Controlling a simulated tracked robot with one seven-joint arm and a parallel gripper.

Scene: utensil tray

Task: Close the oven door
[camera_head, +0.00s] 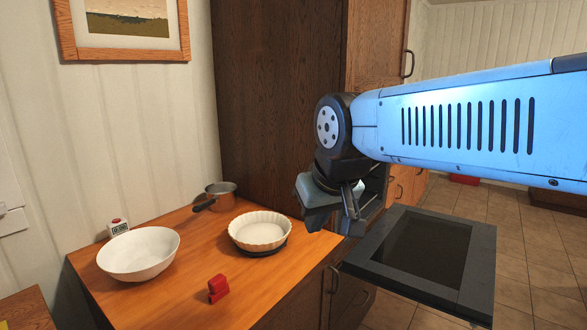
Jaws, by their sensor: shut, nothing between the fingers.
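The oven door (430,252) is dark with a grey frame and a black glass panel. It is folded down and lies about level, to the right of the wooden counter. My gripper (335,226) is shut and empty. In the picture it shows just left of the door, near the door's hinge side and the oven opening; I cannot tell whether it touches anything. Most of the oven opening (377,185) is hidden behind my gripper and arm.
The wooden counter (195,290) holds a white bowl (140,255), a white fluted dish (259,230), a saucepan (221,194), a small timer (118,227) and a red object (218,288). A tall wooden cabinet (270,90) stands behind. Tiled floor (525,250) is open to the right.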

